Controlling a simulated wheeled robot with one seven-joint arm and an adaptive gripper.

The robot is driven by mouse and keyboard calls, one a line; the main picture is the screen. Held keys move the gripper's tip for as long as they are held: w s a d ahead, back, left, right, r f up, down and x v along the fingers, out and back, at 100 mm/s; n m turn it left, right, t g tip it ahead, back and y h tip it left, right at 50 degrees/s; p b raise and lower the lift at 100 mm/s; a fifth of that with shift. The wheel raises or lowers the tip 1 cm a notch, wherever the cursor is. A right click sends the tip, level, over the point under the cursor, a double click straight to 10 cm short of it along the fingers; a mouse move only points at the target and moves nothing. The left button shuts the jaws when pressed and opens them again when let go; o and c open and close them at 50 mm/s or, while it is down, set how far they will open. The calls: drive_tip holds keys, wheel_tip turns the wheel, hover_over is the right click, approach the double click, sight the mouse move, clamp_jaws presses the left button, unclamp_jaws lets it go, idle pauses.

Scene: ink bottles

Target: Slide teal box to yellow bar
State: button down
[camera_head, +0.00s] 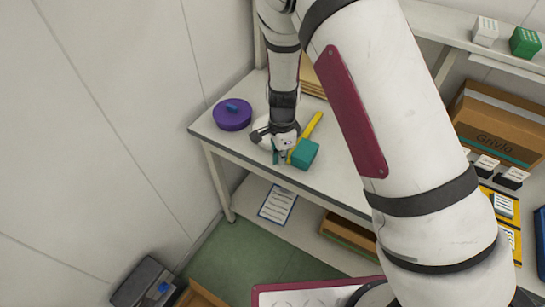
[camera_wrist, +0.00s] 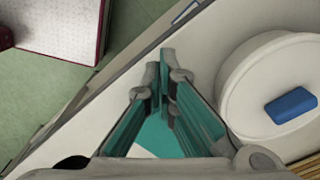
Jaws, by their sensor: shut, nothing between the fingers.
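The teal box (camera_head: 304,153) sits near the front edge of the white table in the head view. The yellow bar (camera_head: 312,126) lies behind it, slanting up to the right, its near end close to or touching the box. My gripper (camera_head: 279,160) points down just left of the box, its fingers shut and empty. Whether it touches the box is unclear. The wrist view shows the fingertips (camera_wrist: 160,72) together. A teal patch shows low between the fingers there; I cannot tell if it is the box or finger pads. The bar does not show there.
Cardboard boxes (camera_head: 497,125) and small cartons stand at the right. A lower shelf holds a blue-edged sheet (camera_head: 278,203). The table's front edge (camera_head: 260,160) is close.

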sight(305, 154)
drive_tip(key=shift+w+d, duration=0.1)
drive_tip(key=shift+d, duration=0.2)
drive_tip(key=shift+w+d, duration=0.25)
drive_tip(key=shift+d, duration=0.6)
drive_tip(key=shift+a, duration=0.1)
